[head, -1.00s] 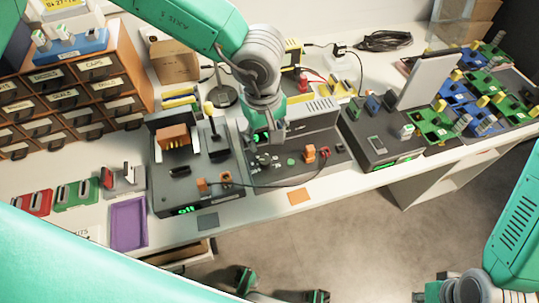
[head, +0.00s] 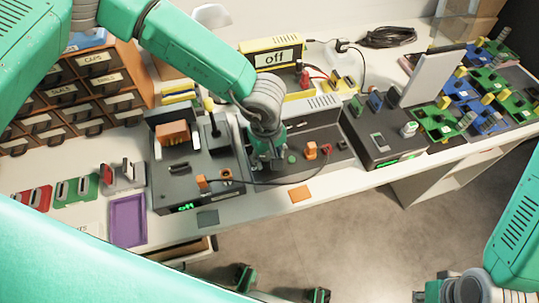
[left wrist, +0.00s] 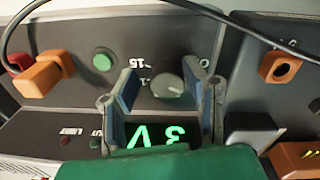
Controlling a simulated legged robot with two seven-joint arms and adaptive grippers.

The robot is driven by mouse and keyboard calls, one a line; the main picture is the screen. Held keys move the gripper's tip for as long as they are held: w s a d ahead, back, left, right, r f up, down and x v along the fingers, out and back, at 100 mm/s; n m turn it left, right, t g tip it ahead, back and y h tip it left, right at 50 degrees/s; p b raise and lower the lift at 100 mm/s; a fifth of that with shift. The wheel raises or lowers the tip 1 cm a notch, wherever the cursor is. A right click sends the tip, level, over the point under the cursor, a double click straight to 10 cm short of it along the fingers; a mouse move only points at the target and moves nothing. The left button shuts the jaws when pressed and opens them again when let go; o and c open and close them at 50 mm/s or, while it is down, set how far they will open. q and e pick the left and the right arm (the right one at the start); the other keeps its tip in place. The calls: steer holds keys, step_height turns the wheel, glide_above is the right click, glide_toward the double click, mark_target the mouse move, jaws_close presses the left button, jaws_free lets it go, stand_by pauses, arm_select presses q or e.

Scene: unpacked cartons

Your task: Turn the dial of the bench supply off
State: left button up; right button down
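The bench supply is the dark grey box (head: 325,137) in the middle of the bench in the head view. My left gripper (head: 268,165) is over the left part of its panel and hides its display and dial there. In the left wrist view the grey round dial (left wrist: 172,85) lies between the two fingertips of my left gripper (left wrist: 165,88). The fingers stand apart, with gaps to the dial. The green display (left wrist: 155,135) reads 3 V, seen upside down. A green button (left wrist: 103,61) is beside the dial. My right gripper (head: 430,290) shows only partly at the bottom edge.
A dark unit (head: 225,190) reading "off" stands left of the supply, another dark unit (head: 385,150) right. A yellow meter (head: 272,54) reading "off" stands behind. A black cable (head: 285,183) crosses the supply's front; an orange plug (left wrist: 42,75) is on its panel.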

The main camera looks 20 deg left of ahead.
arm_select(q)
steer(key=shift+a, duration=0.2)
jaws_close()
steer(key=shift+w+a, duration=0.1)
steer(key=shift+a, duration=0.3)
arm_select(e)
steer(key=shift+a+r, duration=0.15)
steer(key=shift+a, duration=0.3)
arm_select(q)
steer(key=shift+d, duration=0.2)
arm_select(e)
steer(key=shift+d, duration=0.15)
